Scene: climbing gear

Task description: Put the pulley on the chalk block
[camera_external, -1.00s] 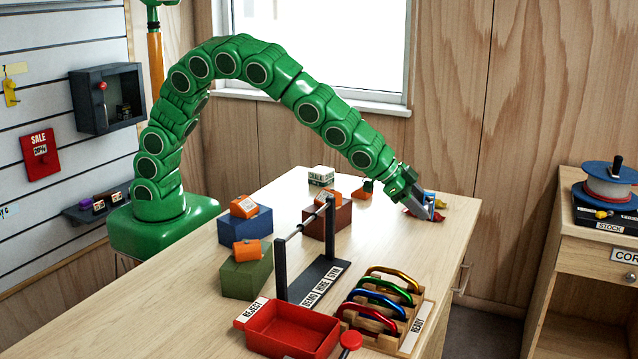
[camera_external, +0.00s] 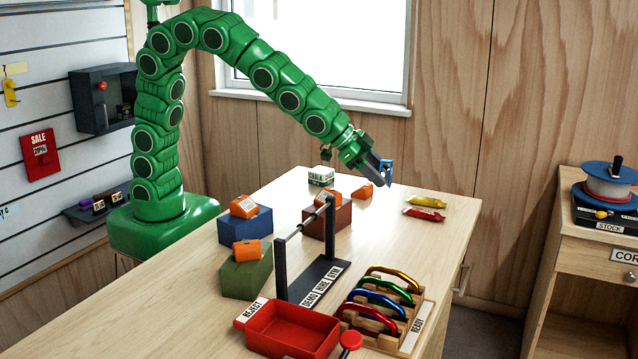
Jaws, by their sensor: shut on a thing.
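My gripper (camera_external: 381,168) is shut on a small blue thing, which looks like the pulley (camera_external: 388,172). It holds it in the air above the far right part of the table. The fingers hide part of it. The white chalk block (camera_external: 321,176) with a dark label sits at the table's far edge, to the left of my gripper. Its top looks bare.
An orange piece (camera_external: 362,191) lies near the chalk block. Yellow (camera_external: 427,201) and red (camera_external: 424,214) packets lie at the right. A brown block (camera_external: 338,222), blue block (camera_external: 246,224) and demo bar stand (camera_external: 318,275) occupy the middle. A red tray (camera_external: 292,330) is in front.

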